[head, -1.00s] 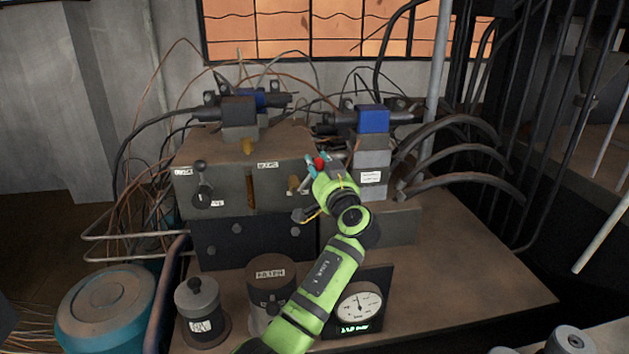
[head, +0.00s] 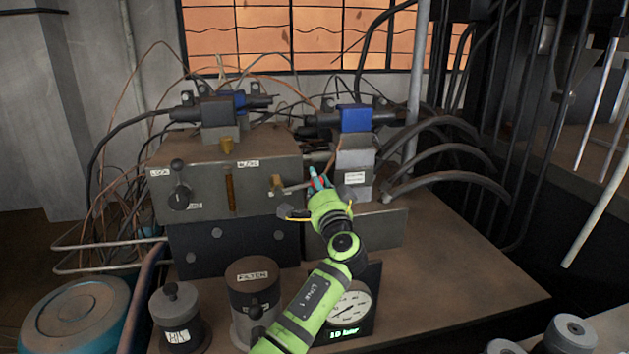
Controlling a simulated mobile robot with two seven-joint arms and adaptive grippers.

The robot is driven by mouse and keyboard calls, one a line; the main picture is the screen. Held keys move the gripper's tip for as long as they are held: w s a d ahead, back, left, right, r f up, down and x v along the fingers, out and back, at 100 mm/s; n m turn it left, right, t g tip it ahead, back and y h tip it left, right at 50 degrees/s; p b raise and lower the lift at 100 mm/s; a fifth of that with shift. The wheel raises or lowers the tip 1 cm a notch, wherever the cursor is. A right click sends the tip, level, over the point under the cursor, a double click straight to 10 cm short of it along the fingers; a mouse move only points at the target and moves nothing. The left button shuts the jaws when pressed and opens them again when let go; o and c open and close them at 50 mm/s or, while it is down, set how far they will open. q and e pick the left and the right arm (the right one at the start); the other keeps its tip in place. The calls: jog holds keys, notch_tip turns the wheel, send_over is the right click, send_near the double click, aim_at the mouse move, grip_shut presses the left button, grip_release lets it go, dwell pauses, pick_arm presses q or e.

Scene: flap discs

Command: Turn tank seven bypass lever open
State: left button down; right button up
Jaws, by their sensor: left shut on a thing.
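The lever (head: 293,188) is a thin bar on a brass pivot (head: 277,184) at the right end of the grey valve block's front face. It points right, close to level. My left gripper (head: 318,178) comes from below and is shut on the lever's red-tipped end. The teal fingertips and a bit of red show; the rest of the grip is hidden. I cannot read any "tank seven" label. My right gripper is not in view.
The valve block (head: 215,205) has a knobbed lever (head: 179,185) at left. A blue-topped valve (head: 354,150) stands close right of my gripper. A filter can (head: 252,290) and a gauge (head: 352,308) stand in front. Hoses (head: 440,155) arch at right; the bench is clear at right front.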

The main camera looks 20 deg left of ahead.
pick_arm(q)
jog(key=shift+d+f+m, duration=0.2)
jog(key=shift+f+m, duration=0.05)
jog(key=shift+m, duration=0.15)
jog(key=c, duration=0.9)
grip_release()
jog(key=shift+w, duration=0.15)
jog(key=shift+c, duration=0.2)
jog(key=shift+f, duration=0.1)
jog(key=v, duration=1.2)
